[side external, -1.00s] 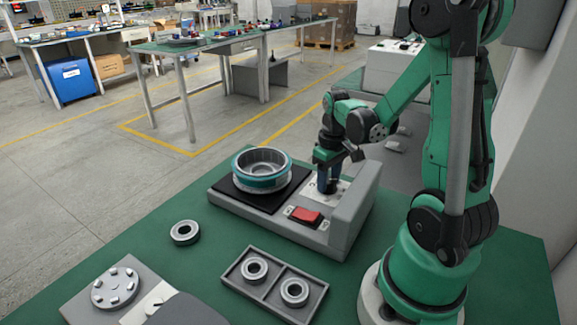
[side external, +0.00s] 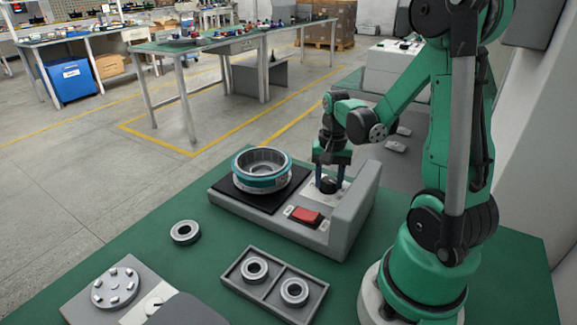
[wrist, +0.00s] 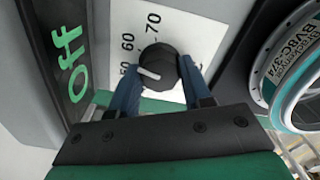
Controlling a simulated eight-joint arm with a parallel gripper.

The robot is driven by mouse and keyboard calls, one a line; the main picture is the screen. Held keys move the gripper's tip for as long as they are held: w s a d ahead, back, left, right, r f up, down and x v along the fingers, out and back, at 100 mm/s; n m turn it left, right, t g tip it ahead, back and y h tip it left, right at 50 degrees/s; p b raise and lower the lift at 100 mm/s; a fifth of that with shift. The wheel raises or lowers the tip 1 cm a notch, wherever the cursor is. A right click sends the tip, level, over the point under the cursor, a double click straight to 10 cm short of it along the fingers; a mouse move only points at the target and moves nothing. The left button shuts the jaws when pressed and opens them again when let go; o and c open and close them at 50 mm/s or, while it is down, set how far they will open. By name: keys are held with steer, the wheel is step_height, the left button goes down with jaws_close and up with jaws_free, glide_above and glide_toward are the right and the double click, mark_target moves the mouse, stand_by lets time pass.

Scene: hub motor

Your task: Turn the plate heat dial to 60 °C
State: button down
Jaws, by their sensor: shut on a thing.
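The plate heat dial (side external: 328,185) is a black round knob on a white scale panel of the grey heater unit (side external: 352,222). The 60 and 70 are readable on the white scale (wrist: 185,22). My gripper (side external: 331,172) points down over the dial. In the wrist view my gripper (wrist: 160,78) has its blue fingers on either side of the dial, shut on it. A dark display (wrist: 65,55) shows green "Off".
A teal-rimmed hub ring (side external: 262,172) sits on the black plate (side external: 240,198), close beside my gripper. A red switch (side external: 305,216) is in front. A bearing (side external: 185,232), a two-pocket tray (side external: 274,282) with two rings, and a grey fixture (side external: 112,288) lie nearer.

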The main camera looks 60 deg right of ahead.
mark_target(329, 179)
steer(key=shift+m, duration=0.7)
steer(key=shift+c, duration=1.9)
jaws_free()
steer(key=shift+r, duration=2.8)
steer(key=w+a+r+n+t, duration=0.2)
steer(key=a+n+t, duration=0.1)
steer(key=a+n, duration=0.4)
steer(key=w+a+r+n+t, duration=0.2)
steer(key=a+n+t, duration=0.2)
steer(key=a+n, duration=0.3)
steer(key=a, duration=0.3)
steer(key=shift+w+a+r+n, duration=0.25)
steer(key=shift+w+a+n, duration=0.05)
steer(key=shift+w, duration=0.05)
